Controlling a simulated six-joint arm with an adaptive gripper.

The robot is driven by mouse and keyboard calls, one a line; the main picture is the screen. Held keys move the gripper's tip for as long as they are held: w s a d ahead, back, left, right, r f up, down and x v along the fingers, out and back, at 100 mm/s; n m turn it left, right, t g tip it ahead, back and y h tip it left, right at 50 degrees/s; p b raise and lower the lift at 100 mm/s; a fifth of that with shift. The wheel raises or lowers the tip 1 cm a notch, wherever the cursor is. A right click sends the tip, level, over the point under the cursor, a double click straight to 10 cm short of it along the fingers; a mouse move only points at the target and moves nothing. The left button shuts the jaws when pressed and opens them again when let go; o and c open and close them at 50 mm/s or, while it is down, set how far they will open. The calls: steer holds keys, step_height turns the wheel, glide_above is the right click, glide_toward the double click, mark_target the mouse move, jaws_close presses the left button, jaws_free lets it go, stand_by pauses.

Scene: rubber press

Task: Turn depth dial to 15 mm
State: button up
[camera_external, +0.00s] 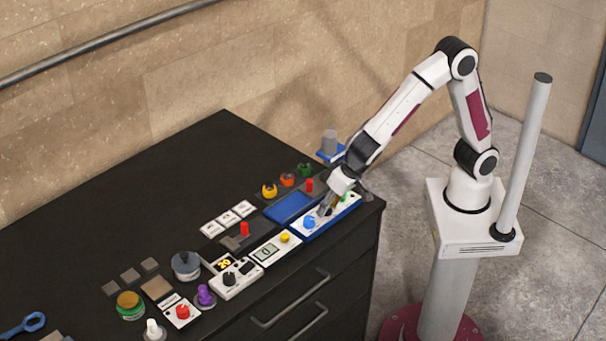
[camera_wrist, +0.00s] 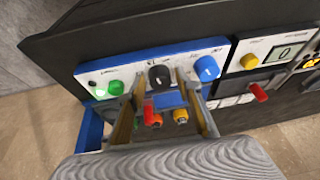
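A white and blue control panel (camera_external: 338,219) lies near the counter's right end. In the wrist view the panel (camera_wrist: 135,70) carries a black knob (camera_wrist: 160,76), a blue knob (camera_wrist: 207,69) and a green button (camera_wrist: 116,88). Its labels are too small to read, so I cannot tell which knob is the depth dial. The blue knob (camera_external: 309,222) also shows in the external view. My gripper (camera_external: 326,209) points down over the panel. Its fingertips (camera_wrist: 160,73) are apart, one on each side of the black knob, with small gaps visible; contact is unclear.
Beside the panel is a white unit (camera_external: 270,252) with a yellow button and a display. Yellow, orange and green knobs (camera_external: 288,180) and a blue tray (camera_external: 289,207) stand behind. Other controls lie further left.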

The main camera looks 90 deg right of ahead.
stand_by(0.4)
steer(key=v, duration=1.2)
steer(key=shift+d, duration=0.1)
stand_by(0.6)
steer(key=s+d+r+n+t+y, duration=0.1)
steer(key=s+d+r+n, duration=0.1)
steer(key=s+d+n, duration=0.2)
steer(key=s+d+r+n+y, duration=0.1)
steer(key=s+d+n, duration=0.3)
steer(key=s+d, duration=0.6)
steer(key=shift+s+r+t+y, duration=0.3)
steer(key=shift+s+r+t, duration=0.15)
steer(key=shift+s, duration=2.65)
